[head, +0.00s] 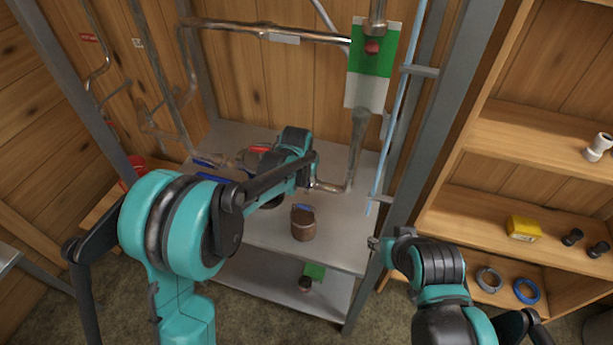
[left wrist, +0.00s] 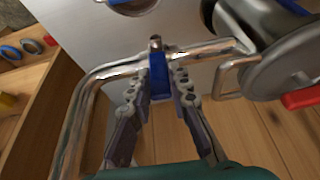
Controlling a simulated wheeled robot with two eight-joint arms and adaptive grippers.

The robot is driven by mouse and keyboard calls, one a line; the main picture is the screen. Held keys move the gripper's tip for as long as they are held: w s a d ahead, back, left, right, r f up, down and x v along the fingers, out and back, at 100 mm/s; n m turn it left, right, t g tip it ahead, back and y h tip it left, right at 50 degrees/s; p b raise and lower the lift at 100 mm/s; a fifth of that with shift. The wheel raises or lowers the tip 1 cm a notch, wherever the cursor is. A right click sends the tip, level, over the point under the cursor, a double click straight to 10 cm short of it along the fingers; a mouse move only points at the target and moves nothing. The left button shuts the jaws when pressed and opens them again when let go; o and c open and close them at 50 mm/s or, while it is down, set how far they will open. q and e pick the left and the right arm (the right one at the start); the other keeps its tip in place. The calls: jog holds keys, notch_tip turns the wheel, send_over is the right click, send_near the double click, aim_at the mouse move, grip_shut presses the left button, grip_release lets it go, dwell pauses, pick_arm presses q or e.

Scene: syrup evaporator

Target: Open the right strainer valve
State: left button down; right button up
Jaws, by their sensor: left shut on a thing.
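A blue valve handle (left wrist: 160,84) sits on a bent metal pipe (left wrist: 105,75) in the left wrist view. My left gripper (left wrist: 162,88) has its two fingers closed around this handle, one on each side. A round metal strainer body (left wrist: 285,70) with a red handle (left wrist: 302,97) is to the right of it. In the head view my left gripper (head: 312,182) is by the pipe above the grey shelf, and my arm hides most of the valve. My right gripper (head: 374,243) is at the shelf's right front edge, away from the valve; its fingers are too small to judge.
A brown pot (head: 303,224) stands on the grey shelf (head: 262,235) in front of the pipe. A grey upright post (head: 405,150) is between the shelf and the wooden shelves (head: 470,205) at right. A yellow box (head: 523,228) and rings lie there.

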pick_arm(q)
jog(key=shift+s+d+f+m+t+y+b, duration=0.25)
jog(key=shift+d+t+y+b, duration=0.15)
jog(key=shift+d+y+b, duration=0.45)
jog(key=shift+s+d+f+m+t+y+b, duration=0.2)
jog(key=shift+d+t+y+b, duration=0.3)
jog(key=shift+y+b, duration=0.5)
jog(key=shift+s+d+f+m+t+y+b, duration=0.3)
jog(key=shift+d+y+b, duration=0.4)
jog(key=shift+y, duration=0.45)
pick_arm(e)
jog(key=shift+f, duration=2.55)
pick_arm(q)
jog(key=c, duration=1.4)
grip_release()
notch_tip(320, 180, up, 10)
pick_arm(e)
jog(key=shift+c, duration=0.3)
